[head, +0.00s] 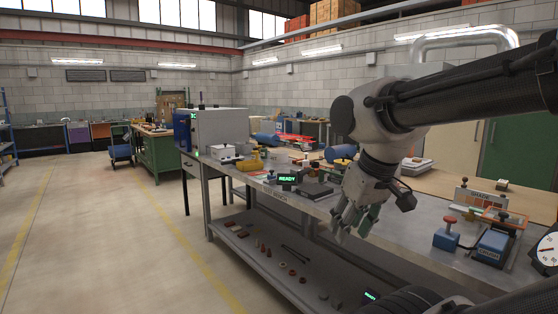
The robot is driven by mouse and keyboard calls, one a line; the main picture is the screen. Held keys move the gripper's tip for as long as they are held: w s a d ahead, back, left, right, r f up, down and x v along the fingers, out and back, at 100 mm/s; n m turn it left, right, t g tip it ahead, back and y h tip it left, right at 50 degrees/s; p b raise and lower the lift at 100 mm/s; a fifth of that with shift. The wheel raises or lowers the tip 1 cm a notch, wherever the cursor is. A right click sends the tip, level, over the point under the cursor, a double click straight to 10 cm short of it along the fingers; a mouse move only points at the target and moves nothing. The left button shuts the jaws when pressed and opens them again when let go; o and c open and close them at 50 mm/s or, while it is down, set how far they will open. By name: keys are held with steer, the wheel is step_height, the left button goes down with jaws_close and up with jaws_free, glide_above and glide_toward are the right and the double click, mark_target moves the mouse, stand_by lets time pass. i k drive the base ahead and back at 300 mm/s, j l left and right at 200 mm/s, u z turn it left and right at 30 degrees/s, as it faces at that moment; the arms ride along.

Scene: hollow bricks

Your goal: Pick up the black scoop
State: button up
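I cannot make out the black scoop for certain in the head view. A flat dark object (314,190) lies on the metal workbench (405,237), left of my gripper, but its shape does not clearly read as a scoop. My gripper (352,228) hangs pointing down over the front edge of the bench, in the middle right of the view. Its fingers look spread apart, with nothing visible between them. My arm and gripper hide part of the bench top behind them.
A green-lit "READY" display (288,179) stands on the bench. A red-knobbed blue device (447,235) and a blue box (491,246) stand to the right. A lower shelf (240,232) holds several small parts. The floor (100,235) at left is clear.

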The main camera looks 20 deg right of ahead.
mark_target(234, 162)
steer(key=i+u, duration=0.25)
steer(key=i, duration=1.75)
steer(key=i+z, duration=0.15)
steer(key=i, duration=0.3)
steer(key=i+j+z, duration=0.1)
steer(key=i, duration=0.35)
steer(key=i+j+z, duration=0.15)
steer(key=i, duration=0.3)
steer(key=i+j+z, duration=0.1)
steer(key=i+j, duration=0.15)
steer(key=i, duration=0.2)
steer(key=i+j+z, duration=0.3)
steer(key=i, duration=0.15)
steer(key=i+j+z, duration=0.25)
steer(key=i+j, duration=0.1)
steer(key=i, duration=0.05)
